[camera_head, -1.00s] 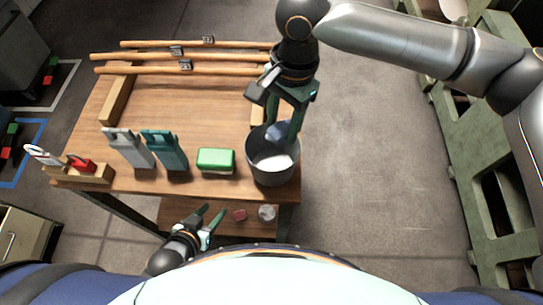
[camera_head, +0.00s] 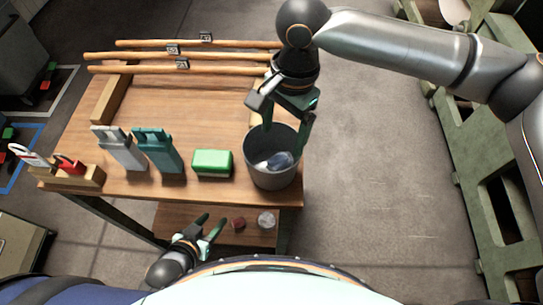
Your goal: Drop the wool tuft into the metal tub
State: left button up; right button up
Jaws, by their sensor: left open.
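The metal tub (camera_head: 272,179) stands upright at the front right corner of the wooden bench top. A grey-blue wool tuft (camera_head: 281,161) lies inside the tub, low down, beside a paler patch that I cannot make out. My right gripper (camera_head: 286,137) is above the tub, pointing down, with its green fingers spread and nothing between them. Its fingertips are at the tub's mouth, apart from the tuft. My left gripper (camera_head: 212,221) is open and empty, low in front of the bench.
Teal (camera_head: 158,151) and grey (camera_head: 120,149) holders stand further left, by a wooden block (camera_head: 87,177) with red-handled items. Several wooden poles (camera_head: 180,57) lie along the back. A red piece (camera_head: 238,223) and a jar (camera_head: 266,220) are on the lower shelf.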

notch_tip(320, 180, up, 12)
jog(key=w+d, duration=0.1)
jog(key=shift+r+p, duration=0.2)
jog(key=shift+p, duration=0.1)
dwell(0.3)
dwell(0.4)
